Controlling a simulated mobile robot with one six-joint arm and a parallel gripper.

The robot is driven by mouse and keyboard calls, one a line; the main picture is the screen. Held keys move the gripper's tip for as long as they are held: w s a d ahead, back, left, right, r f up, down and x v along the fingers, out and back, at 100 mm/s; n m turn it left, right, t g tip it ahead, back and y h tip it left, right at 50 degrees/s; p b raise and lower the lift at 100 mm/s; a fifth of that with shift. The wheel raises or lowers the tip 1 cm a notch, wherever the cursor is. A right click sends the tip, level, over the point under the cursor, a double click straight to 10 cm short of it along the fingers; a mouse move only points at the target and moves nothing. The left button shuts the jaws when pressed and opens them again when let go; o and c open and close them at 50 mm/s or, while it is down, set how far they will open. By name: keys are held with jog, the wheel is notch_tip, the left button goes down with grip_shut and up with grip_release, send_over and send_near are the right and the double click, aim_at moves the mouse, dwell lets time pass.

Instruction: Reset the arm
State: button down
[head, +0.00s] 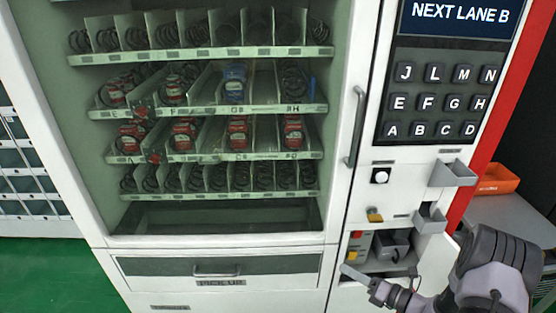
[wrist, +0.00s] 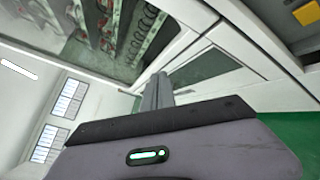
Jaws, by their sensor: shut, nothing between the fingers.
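My gripper (head: 346,270) is in front of the lower right of the vending machine (head: 343,200), just left of an open service compartment (head: 392,266). Its fingers are together and hold nothing. In the wrist view the closed fingers (wrist: 157,92) point up toward the machine, which is seen tilted. My arm comes in from the lower right of the head view.
The pickup drawer (head: 217,269) appears shut. Shelves hold red bottles (head: 183,138) and one blue bottle (head: 235,79). A keypad (head: 437,102) sits under a screen (head: 461,17) reading "NEXT LANE B". An orange tray (head: 497,180) lies on the right table.

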jog(key=s+a+r+n+g+h, duration=0.1)
jog(key=s+a+r+n+g, duration=0.45)
jog(key=r+n, duration=0.3)
jog(key=s+a+r+n+g+h, duration=0.1)
jog(key=s+a+r+n+g, duration=0.35)
jog(key=a+r+n, duration=0.45)
jog(key=s+d+r+n+t+h, duration=0.2)
jog(key=s+r+n+h, duration=0.2)
jog(key=s+n, duration=0.3)
jog(key=s+d+r+n+t+h, duration=0.1)
jog(key=s+r+n+h, duration=0.3)
jog(key=s, duration=0.6)
notch_tip(320, 180, up, 3)
jog(key=n+t, duration=0.1)
jog(key=n, duration=0.2)
jog(key=shift+d+f+n+t, duration=0.15)
jog(key=shift+d+n+t, duration=0.15)
jog(key=shift+d+n, duration=0.1)
dwell(3.7)
